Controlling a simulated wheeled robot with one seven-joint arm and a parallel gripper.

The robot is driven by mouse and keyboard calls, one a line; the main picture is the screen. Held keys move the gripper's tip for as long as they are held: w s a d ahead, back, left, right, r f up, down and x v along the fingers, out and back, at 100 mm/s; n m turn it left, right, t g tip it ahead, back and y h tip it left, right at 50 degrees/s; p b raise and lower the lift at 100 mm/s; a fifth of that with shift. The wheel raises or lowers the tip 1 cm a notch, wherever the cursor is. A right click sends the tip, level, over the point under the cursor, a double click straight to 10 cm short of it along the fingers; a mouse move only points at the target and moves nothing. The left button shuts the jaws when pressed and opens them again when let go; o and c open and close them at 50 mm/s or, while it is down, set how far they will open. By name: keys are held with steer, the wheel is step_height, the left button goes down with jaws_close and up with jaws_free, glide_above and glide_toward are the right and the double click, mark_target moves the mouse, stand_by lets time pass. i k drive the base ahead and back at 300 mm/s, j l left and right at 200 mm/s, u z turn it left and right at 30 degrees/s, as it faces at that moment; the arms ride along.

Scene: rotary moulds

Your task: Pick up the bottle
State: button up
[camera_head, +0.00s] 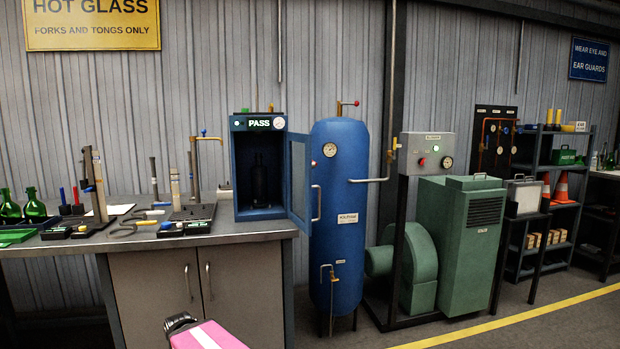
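A dark bottle (259,180) stands upright inside the blue box marked PASS (237,170), at the right end of the bench. The box's glazed door (304,178) is swung open to the right. Two green bottles (34,207) also stand upright at the bench's far left, the leftmost at the frame edge. Which bottle is meant cannot be told. A pink and black part, seemingly of my arm, shows at the bottom edge, in front of the bench cabinet and far from the bottles. My gripper's fingers cannot be made out.
The grey bench (150,238) carries tongs, hand tools and black blocks left of the box. A tall blue tank (340,250) stands just right of the open door. A green machine (470,250) and dark shelves (545,160) stand further right. The floor at front right is clear.

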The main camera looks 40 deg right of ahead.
mark_target(258, 172)
steer(key=k+l, duration=0.1)
steer(key=l, duration=0.3)
steer(key=k+l, duration=0.15)
steer(key=l, duration=0.2)
steer(key=k+l, duration=0.1)
steer(key=l, duration=0.3)
steer(key=k+l+u, duration=0.1)
steer(key=l, duration=0.25)
steer(key=k+l, duration=0.15)
steer(key=l, duration=0.25)
steer(key=k+l, duration=0.15)
steer(key=l, duration=0.2)
steer(key=i+l+u, duration=0.1)
steer(key=l, duration=0.2)
steer(key=i+l+u, duration=0.15)
steer(key=l, duration=0.2)
steer(key=l+u, duration=0.1)
steer(key=l, duration=0.2)
steer(key=i+l+u, duration=0.2)
steer(key=l, duration=0.15)
steer(key=j+z, duration=0.15)
steer(key=z, duration=1.15)
steer(key=j+z, duration=0.35)
steer(key=k+j+z, duration=0.3)
steer(key=j, duration=0.15)
steer(key=j+z, duration=0.35)
steer(key=k+j+z, duration=0.5)
steer(key=j+z, duration=0.2)
